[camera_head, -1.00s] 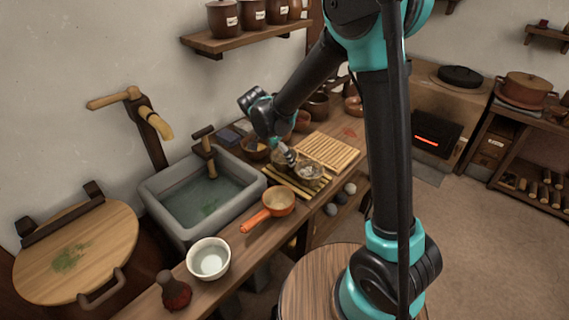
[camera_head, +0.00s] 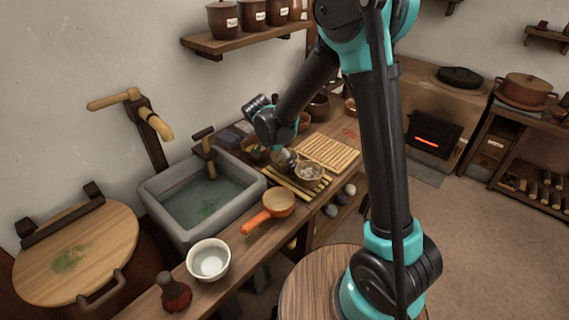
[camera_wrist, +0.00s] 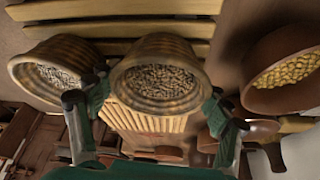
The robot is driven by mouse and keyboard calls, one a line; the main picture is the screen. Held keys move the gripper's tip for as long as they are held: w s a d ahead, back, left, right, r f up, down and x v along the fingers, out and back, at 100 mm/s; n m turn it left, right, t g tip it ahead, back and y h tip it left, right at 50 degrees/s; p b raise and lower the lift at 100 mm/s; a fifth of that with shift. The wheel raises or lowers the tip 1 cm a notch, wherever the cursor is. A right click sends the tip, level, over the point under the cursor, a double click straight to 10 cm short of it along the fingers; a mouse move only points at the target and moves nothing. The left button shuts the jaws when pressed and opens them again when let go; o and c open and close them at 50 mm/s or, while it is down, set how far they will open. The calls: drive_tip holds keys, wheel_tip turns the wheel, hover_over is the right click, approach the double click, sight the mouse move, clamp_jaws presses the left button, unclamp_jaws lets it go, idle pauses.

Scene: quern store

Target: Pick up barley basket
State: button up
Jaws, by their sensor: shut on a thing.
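Two woven baskets of grain show in the wrist view. One basket (camera_wrist: 160,82) is in the middle, between the fingers of my gripper (camera_wrist: 158,95), which is shut on it. The grain in it is brownish grey, and I read no label on it. The second basket (camera_wrist: 62,72), with paler grain, is to the left, outside the fingers. In the head view my gripper (camera_head: 285,158) is at the slatted rack, with the held basket mostly hidden by it. The other basket (camera_head: 309,171) sits on the rack just to the right.
A bowl of yellow grain (camera_wrist: 287,72) is at the right of the wrist view. In the head view, a slatted mat (camera_head: 328,152) lies behind the rack. A stone sink (camera_head: 158,205), an orange-handled pan (camera_head: 278,203) and a white bowl (camera_head: 208,260) are left and front.

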drive_tip(key=shift+r, duration=0.15)
wheel_tip(320, 180, up, 20)
idle(0.5)
idle(0.8)
